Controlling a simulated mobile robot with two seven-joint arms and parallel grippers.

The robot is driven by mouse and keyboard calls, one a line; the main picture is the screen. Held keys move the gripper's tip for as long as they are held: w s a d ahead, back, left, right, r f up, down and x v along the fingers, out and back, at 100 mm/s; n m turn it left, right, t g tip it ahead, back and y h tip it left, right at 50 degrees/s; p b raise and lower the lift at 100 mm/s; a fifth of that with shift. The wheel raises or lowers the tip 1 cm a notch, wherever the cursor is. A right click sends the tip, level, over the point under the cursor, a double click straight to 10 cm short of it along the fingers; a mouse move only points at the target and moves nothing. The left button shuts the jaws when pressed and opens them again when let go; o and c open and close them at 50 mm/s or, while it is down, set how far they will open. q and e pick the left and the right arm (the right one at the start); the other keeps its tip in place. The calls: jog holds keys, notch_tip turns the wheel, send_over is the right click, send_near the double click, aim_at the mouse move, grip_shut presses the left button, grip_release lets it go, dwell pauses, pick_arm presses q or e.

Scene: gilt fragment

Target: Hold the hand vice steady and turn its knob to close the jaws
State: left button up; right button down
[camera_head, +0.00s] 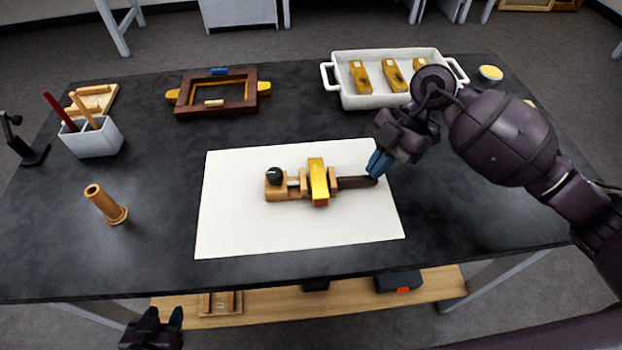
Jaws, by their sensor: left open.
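The hand vice (283,190) lies on the white sheet, with a wooden body and a dark handle (354,183) pointing right. Its black knob (274,175) stands on the left end. A gold piece (318,178) sits across the vice between its wooden jaws; whether both jaws touch it is too small to tell. My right gripper (377,168) comes in from the right, its blue fingertips shut on the handle's right end, partly hiding it. My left gripper (154,318) is open and empty at the bottom left, in front of the table and away from the vice.
A white tray (345,96) with gold pieces stands at the back right, close to my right arm. A brown frame (183,102) lies at the back. The white sheet (240,235) is otherwise clear.

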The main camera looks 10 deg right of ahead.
pick_arm(q)
jog(key=shift+w+r, duration=0.15)
jog(key=shift+w, duration=0.05)
dwell(0.3)
jog(key=shift+s+a, duration=0.1)
jog(key=shift+s, duration=0.05)
dwell(0.6)
jog(key=shift+w+r, duration=0.2)
jog(key=shift+w, duration=0.05)
dwell(0.7)
jog(key=shift+s, duration=0.2)
dwell(0.6)
jog(key=shift+w+r, duration=0.15)
jog(key=shift+w, duration=0.1)
dwell(0.7)
jog(key=shift+s, duration=0.1)
dwell(0.4)
